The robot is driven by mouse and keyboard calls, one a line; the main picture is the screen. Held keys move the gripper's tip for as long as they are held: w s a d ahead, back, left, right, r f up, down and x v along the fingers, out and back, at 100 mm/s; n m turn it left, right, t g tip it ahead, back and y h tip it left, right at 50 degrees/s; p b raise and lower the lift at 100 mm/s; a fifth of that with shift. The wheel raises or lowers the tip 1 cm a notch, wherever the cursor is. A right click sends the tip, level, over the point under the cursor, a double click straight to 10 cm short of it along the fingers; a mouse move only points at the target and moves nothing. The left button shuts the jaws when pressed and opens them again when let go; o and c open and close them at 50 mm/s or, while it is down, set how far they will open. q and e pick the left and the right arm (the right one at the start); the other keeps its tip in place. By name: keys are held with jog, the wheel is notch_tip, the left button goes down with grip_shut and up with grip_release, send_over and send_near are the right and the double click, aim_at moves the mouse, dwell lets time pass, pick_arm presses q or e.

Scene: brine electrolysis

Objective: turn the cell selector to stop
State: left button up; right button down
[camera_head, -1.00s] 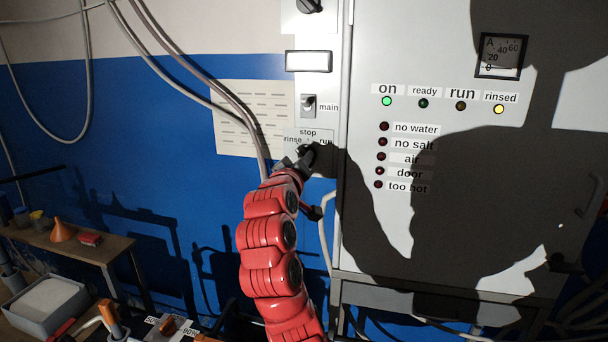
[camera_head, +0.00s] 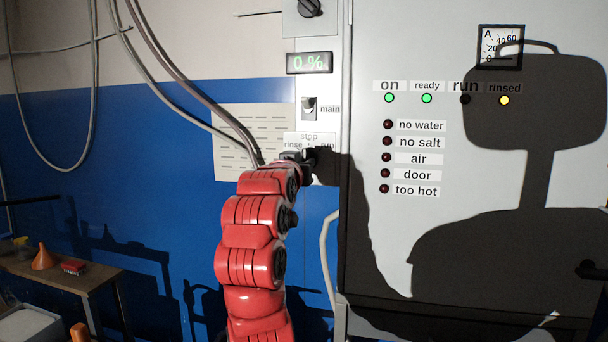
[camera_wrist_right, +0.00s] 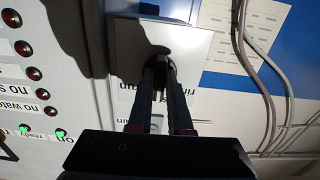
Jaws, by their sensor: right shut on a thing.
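The cell selector is a small dark knob (camera_wrist_right: 161,60) on a light plate (camera_wrist_right: 185,42), labelled stop on top, rinse at left and run at right in the head view (camera_head: 309,139). My right gripper (camera_wrist_right: 163,80) is shut on the knob, its two dark fingers on either side of it in the wrist view. In the head view my right gripper (camera_head: 306,160) covers the knob. I cannot tell where its pointer stands. My left gripper is not in view.
Above is the main switch (camera_head: 309,107) and a display (camera_head: 310,63) reading 0 %. On the cabinet door (camera_head: 400,240) on and ready are green, rinsed is yellow, and run and the fault lamps look unlit. Cables (camera_head: 190,75) hang left. A bench (camera_head: 70,278) stands lower left.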

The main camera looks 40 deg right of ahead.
dwell(0.5)
jog(key=c, duration=0.8)
grip_release()
jog(key=shift+c, duration=0.2)
jog(key=b+v, duration=0.2)
jog(key=v, duration=1.5)
jog(key=shift+s, duration=0.2)
jog(key=shift+a, duration=0.1)
